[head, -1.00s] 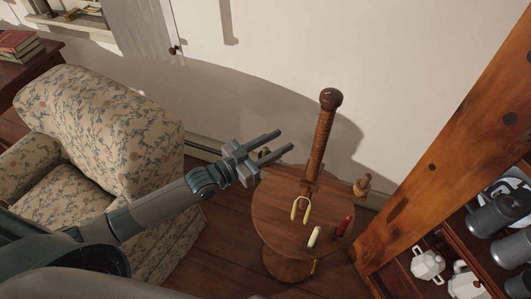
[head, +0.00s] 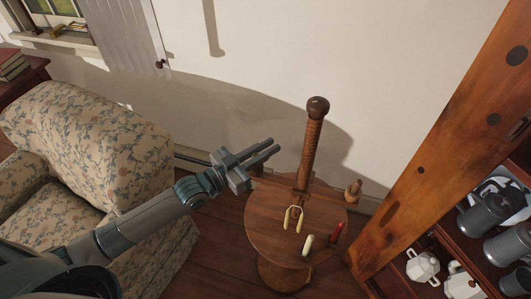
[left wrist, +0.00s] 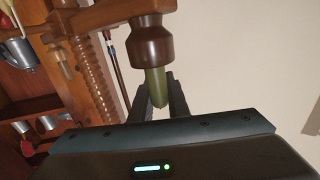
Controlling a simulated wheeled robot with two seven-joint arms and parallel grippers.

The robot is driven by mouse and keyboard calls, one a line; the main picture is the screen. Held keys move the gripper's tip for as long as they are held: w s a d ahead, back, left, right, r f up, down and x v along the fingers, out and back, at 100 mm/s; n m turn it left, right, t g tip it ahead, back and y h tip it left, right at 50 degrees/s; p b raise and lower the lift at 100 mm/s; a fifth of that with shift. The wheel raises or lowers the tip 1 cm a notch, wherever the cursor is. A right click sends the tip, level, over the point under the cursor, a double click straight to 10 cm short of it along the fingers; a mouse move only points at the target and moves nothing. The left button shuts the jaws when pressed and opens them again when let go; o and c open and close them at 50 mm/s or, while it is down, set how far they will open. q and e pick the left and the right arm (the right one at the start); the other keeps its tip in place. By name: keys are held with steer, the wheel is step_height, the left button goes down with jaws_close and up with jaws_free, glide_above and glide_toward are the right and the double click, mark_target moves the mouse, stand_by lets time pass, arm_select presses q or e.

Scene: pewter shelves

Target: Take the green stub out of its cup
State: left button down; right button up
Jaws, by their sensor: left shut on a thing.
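The green stub (left wrist: 157,86) shows in the left wrist view, pointing out of a dark brown rounded cup (left wrist: 151,46). Its far end is hidden inside the cup. My left gripper (left wrist: 160,94) has a finger on each side of the stub and is shut on it. In the head view my left gripper (head: 270,149) is over the far left side of the round table, left of the tall turned post. The stub and cup cannot be made out there. My right gripper is not in view.
The round wooden table (head: 270,231) carries a thick post (head: 311,150), a yellow forked piece (head: 293,219), a cream stub (head: 308,244) and a red stub (head: 335,233). A flowered armchair (head: 95,140) stands left, a shelf with pewter mugs (head: 485,222) right.

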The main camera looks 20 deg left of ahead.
arm_select(q)
step_height(320, 180, up, 8)
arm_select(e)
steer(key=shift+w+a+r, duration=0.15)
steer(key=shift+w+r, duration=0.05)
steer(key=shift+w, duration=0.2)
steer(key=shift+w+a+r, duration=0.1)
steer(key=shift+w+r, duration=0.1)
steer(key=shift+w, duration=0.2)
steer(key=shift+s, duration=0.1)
